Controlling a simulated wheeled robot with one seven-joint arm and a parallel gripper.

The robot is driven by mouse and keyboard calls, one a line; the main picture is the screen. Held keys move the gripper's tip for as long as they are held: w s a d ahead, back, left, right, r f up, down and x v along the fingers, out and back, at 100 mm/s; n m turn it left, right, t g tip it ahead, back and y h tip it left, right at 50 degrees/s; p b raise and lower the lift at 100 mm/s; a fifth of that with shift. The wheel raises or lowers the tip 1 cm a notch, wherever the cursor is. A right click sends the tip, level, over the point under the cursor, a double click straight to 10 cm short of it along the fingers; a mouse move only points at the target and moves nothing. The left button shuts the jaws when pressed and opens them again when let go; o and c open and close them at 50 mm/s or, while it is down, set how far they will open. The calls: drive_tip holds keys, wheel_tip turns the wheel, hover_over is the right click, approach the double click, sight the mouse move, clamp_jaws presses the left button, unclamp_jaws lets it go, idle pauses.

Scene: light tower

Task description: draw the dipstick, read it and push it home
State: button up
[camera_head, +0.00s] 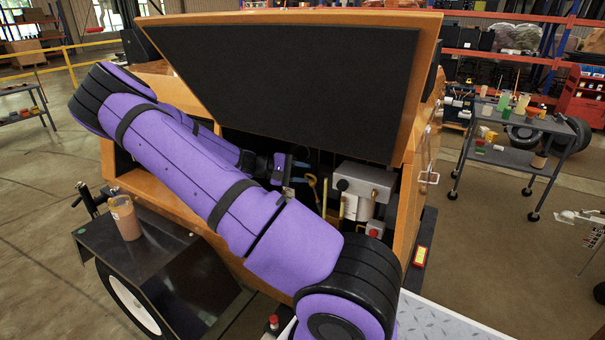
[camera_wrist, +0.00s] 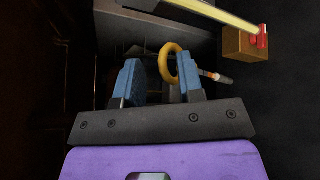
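The dipstick's yellow ring handle (camera_head: 312,182) shows inside the orange housing (camera_head: 272,18), under the raised lid. In the wrist view the ring (camera_wrist: 172,62) stands close to the inner side of the right finger. A thin rod with an orange and white part (camera_wrist: 214,76) shows beyond that finger; its far end is dark. My gripper (camera_wrist: 160,78) is open, with two blue fingers apart and the ring between them, nearer the right one. I cannot tell whether the ring touches the finger. In the head view my gripper (camera_head: 298,173) is small and partly hidden by my purple arm.
A grey box (camera_head: 365,180) stands right of the ring, with a red-topped part (camera_head: 374,231) below it. In the wrist view a yellow bar and a brass block (camera_wrist: 243,44) with a red piece lie at upper right. A jar (camera_head: 125,217) stands on the black fender.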

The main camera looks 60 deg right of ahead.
drive_tip(key=v, duration=1)
drive_tip(key=shift+w+a, duration=0.25)
drive_tip(key=shift+a, duration=0.05)
drive_tip(key=shift+r, duration=0.15)
drive_tip(key=s+a+r+n+t+y, duration=0.1)
drive_tip(key=s+a+r+t+y, duration=0.3)
drive_tip(key=a+r, duration=0.4)
drive_tip(key=s+a+r+n+t+y, duration=0.1)
drive_tip(key=s+a+r+t+y, duration=0.25)
drive_tip(key=a+r+t, duration=0.5)
drive_tip(key=s+a+r+n+t+y, duration=0.2)
drive_tip(key=s+a+r+t, duration=0.3)
drive_tip(key=s+a, duration=0.8)
drive_tip(key=shift+s+a+r, duration=0.4)
drive_tip(key=shift+a+r, duration=0.15)
drive_tip(key=shift+r, duration=1.05)
